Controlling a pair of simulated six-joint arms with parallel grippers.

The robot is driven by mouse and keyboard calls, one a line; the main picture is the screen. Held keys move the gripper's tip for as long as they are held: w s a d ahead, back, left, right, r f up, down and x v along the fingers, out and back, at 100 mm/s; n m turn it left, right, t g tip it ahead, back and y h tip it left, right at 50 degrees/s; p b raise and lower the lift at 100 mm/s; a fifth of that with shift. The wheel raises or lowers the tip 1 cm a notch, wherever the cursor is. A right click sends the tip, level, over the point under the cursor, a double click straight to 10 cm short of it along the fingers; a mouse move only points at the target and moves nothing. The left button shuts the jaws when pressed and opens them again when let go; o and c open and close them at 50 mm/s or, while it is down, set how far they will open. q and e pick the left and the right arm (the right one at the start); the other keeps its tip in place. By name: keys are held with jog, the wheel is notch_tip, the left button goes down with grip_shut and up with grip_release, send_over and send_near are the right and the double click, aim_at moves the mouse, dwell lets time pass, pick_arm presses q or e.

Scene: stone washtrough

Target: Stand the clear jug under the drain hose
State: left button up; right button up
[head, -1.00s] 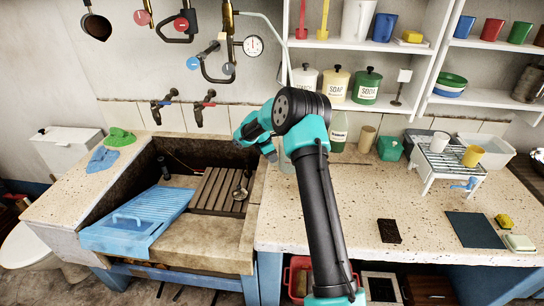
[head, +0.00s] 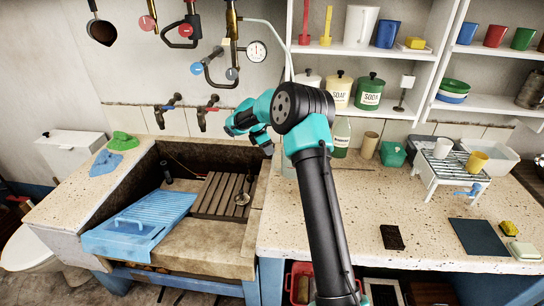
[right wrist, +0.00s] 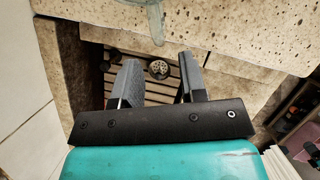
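The clear jug (head: 288,166) stands on the speckled counter just right of the trough, partly hidden behind my right arm. A clear, glassy shape that looks like part of it shows at the top edge of the right wrist view (right wrist: 152,14). A thin pale hose (head: 288,50) arches from the wall pipes and drops behind my right arm; its lower end is hidden. My right gripper (right wrist: 158,62) is open and empty, with its fingers apart over the trough. In the head view my own wrist hides its fingers. My left gripper is in neither view.
A slatted wooden rack (head: 225,193) and a blue ribbed tray (head: 140,222) lie in the trough (head: 215,245). A green-labelled bottle (head: 341,137) and a tan cup (head: 369,145) stand right of my arm. The counter's front (head: 340,225) has free room.

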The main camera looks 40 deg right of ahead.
jog(key=v, duration=0.4)
jog(key=shift+r, duration=0.1)
dwell(0.5)
